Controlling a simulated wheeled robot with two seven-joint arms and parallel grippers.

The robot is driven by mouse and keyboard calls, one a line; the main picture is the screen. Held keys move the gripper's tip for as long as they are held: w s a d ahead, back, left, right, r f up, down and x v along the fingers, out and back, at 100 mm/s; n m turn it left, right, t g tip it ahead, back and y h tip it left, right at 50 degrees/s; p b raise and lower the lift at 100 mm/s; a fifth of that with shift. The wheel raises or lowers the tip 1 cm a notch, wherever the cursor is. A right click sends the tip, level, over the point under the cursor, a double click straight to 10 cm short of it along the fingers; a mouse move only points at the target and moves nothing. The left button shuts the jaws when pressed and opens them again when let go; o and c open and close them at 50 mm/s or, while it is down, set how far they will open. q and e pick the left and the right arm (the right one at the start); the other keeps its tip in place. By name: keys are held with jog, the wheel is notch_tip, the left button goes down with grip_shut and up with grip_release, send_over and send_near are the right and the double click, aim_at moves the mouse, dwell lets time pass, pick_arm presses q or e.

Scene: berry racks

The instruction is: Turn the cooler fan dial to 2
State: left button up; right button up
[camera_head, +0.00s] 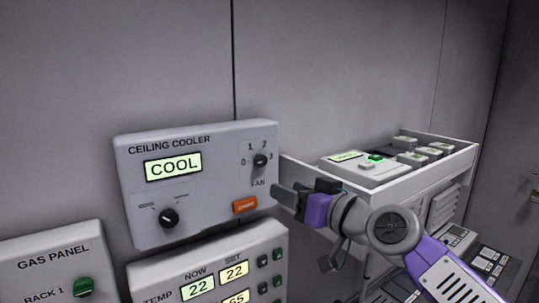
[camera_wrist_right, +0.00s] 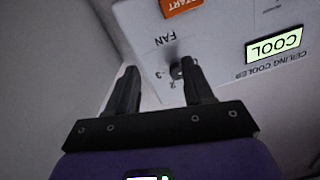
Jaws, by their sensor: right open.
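The ceiling cooler panel (camera_head: 215,203) is on the wall, with its lit display (camera_head: 173,166) reading COOL. The fan dial (camera_head: 260,160), a small dark knob, sits at the panel's upper right among the marks 0, 1, 2 and 3; its exact pointing is too small to tell. My right gripper (camera_head: 280,193) is at the panel's right edge, below and right of the dial in the head view. In the right wrist view the open fingers (camera_wrist_right: 158,68) point at the panel, with the dial (camera_wrist_right: 180,70) close to the right-hand fingertip; contact is unclear. My left gripper is not in view.
An orange start button (camera_head: 245,206) and another dark dial (camera_head: 169,217) are on the same panel. A temperature panel (camera_head: 190,270) is below, and a gas panel (camera_head: 55,250) at lower left. A white tray (camera_head: 405,182) with boxes stands right, behind my arm.

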jog(key=y, duration=0.1)
send_near(263, 161)
jog(key=shift+n, duration=0.4)
jog(key=p+x, duration=0.3)
jog(key=x, duration=0.3)
jog(key=shift+w+a, duration=0.6)
jog(key=shift+w, duration=0.15)
grip_shut()
